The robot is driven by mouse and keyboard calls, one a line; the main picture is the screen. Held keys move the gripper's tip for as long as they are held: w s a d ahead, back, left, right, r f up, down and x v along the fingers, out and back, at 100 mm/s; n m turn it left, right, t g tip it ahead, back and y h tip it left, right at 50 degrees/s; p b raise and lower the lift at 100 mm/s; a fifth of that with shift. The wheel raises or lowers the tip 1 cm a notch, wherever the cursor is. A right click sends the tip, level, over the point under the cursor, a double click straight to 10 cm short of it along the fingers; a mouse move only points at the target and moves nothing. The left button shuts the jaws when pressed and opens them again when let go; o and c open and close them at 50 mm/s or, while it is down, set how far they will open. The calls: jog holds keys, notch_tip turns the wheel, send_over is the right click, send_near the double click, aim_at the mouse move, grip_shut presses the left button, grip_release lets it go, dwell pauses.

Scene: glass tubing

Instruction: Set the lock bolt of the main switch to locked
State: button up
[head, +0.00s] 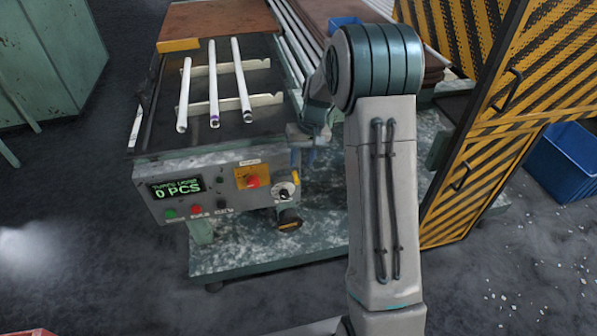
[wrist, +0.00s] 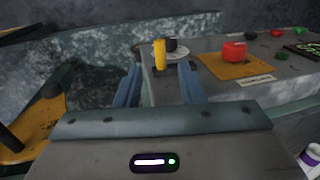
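The main switch (head: 286,191) is a pale round plate with a dark knob, at the right end of the control panel's front. It also shows in the wrist view (wrist: 180,52), partly behind its bolt. The yellow lock bolt (wrist: 159,56) stands out beside the dark knob; in the head view it is a small yellow piece (head: 296,177) at the upper right of the plate. My gripper (wrist: 160,69) is open, its two bluish fingers apart. The bolt appears in line with the gap, around or just beyond the fingertips. I see no contact. In the head view my arm partly hides the gripper.
A red button on a yellow plate (head: 240,183) sits left of the switch. The panel has a display (head: 177,189) and several small buttons. White tubes (head: 213,85) lie on the machine bed above. A striped yellow-black door (head: 475,150) stands at right.

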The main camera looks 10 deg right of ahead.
aim_at(297, 177)
jog(key=f, duration=0.3)
jog(key=a+f, duration=0.1)
jog(key=f, duration=0.1)
jog(key=shift+f, duration=0.4)
